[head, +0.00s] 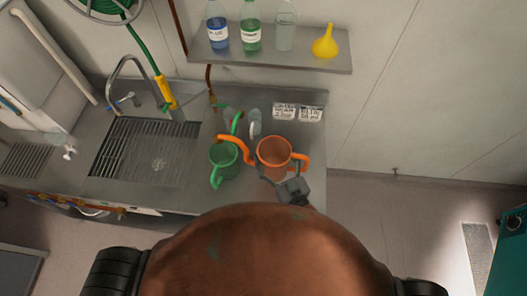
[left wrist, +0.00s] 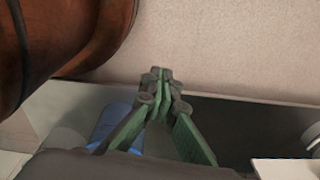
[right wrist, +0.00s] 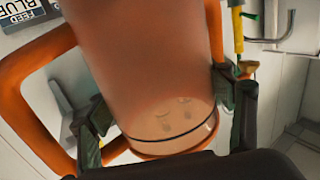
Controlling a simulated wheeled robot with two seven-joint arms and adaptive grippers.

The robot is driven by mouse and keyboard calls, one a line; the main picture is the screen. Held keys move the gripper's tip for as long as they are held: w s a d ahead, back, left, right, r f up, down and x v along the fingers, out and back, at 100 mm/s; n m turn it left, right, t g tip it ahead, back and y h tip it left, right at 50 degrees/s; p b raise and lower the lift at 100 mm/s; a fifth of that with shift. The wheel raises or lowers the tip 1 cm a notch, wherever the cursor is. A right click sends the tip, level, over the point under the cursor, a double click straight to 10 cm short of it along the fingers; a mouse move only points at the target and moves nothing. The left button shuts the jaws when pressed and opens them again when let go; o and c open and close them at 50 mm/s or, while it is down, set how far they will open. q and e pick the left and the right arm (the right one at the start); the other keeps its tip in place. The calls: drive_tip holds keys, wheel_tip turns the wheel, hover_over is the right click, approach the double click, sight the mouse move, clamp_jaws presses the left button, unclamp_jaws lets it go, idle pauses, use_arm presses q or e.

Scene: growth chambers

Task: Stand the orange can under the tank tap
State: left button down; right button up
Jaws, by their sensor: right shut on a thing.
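The orange can (head: 274,172) is over the right part of the steel counter, its handle to the right and its spout to the left. My right gripper (head: 293,190) is shut on it. In the right wrist view the can (right wrist: 150,60) fills the middle, between the two fingers (right wrist: 165,115). I cannot tell whether its base touches the counter. A small white tap (head: 69,153), which looks like the tank tap, is at the far left by a white tank (head: 25,75). My left gripper (left wrist: 160,75) has its fingers together, empty, in the left wrist view; the head view does not show it.
A green can (head: 223,162) stands close left of the orange can. A sink with a grated basin (head: 150,150) and a tall faucet (head: 125,68) lies between them and the white tap. A shelf (head: 270,57) holds bottles and a yellow funnel (head: 326,42).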

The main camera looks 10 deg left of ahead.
sight(260, 152)
drive_tip(key=a, duration=0.2)
drive_tip(key=a+n+g+y+p, duration=0.1)
drive_tip(key=shift+s+a+y, duration=0.15)
drive_tip(key=shift+a+y, duration=0.15)
drive_tip(key=shift+a, duration=0.1)
use_arm(q)
drive_tip(key=shift+s+a+f+b, duration=0.2)
drive_tip(key=shift+s+f+b, duration=0.4)
drive_tip(key=shift+b, duration=0.85)
use_arm(e)
drive_tip(key=w+d+f, duration=0.3)
drive_tip(key=w+f, duration=0.9)
drive_tip(key=shift+w+f, duration=0.35)
use_arm(q)
drive_tip(key=shift+s+r, duration=0.1)
use_arm(e)
drive_tip(key=shift+d, duration=0.15)
drive_tip(key=shift+f, duration=0.2)
drive_tip(key=o, duration=1.4)
drive_tip(key=shift+c, duration=0.2)
drive_tip(key=shift+r, duration=0.1)
